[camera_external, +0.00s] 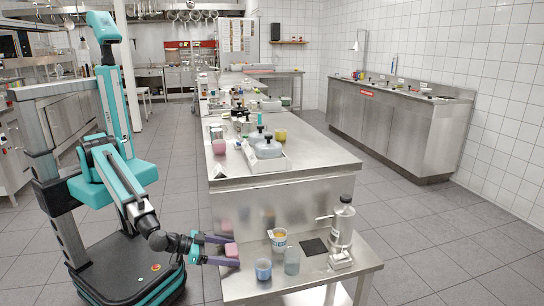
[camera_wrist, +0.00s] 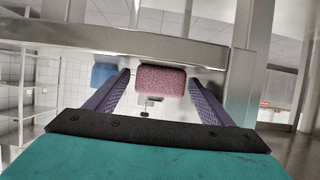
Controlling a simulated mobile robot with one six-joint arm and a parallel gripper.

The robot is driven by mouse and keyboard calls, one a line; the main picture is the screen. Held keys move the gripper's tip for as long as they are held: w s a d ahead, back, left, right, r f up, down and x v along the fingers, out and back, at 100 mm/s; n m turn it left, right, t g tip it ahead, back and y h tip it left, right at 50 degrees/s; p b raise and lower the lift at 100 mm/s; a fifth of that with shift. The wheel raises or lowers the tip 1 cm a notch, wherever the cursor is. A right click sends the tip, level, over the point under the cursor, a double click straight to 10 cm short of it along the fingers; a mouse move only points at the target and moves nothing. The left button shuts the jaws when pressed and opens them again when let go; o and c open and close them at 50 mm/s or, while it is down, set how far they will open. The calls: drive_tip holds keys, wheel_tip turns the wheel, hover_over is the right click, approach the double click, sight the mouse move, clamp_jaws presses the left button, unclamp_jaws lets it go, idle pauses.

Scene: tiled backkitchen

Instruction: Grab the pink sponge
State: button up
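The pink sponge (camera_external: 232,250) is at the left edge of the low steel table (camera_external: 300,285), in the external view. In the wrist view the sponge (camera_wrist: 162,80) sits between the tips of my two purple fingers. My gripper (camera_external: 234,251) is level with the table's left side, its fingers spread to either side of the sponge. In the wrist view my gripper (camera_wrist: 160,77) shows a narrow gap at each side of the sponge, so it looks open. The sponge's underside is hidden.
A blue cup (camera_external: 263,270), a clear container (camera_external: 292,262), a white cup (camera_external: 279,240) with yellow contents and a steel dispenser (camera_external: 341,228) stand on the low table. A blue thing (camera_wrist: 103,73) shows outside my left finger. A higher steel counter (camera_external: 300,163) stands behind.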

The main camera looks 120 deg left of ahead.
drive_tip(key=c, duration=1)
drive_tip(key=shift+r, duration=0.2)
wheel_tip(320, 180, up, 28)
drive_tip(key=shift+f, duration=0.15)
idle(0.4)
idle(0.6)
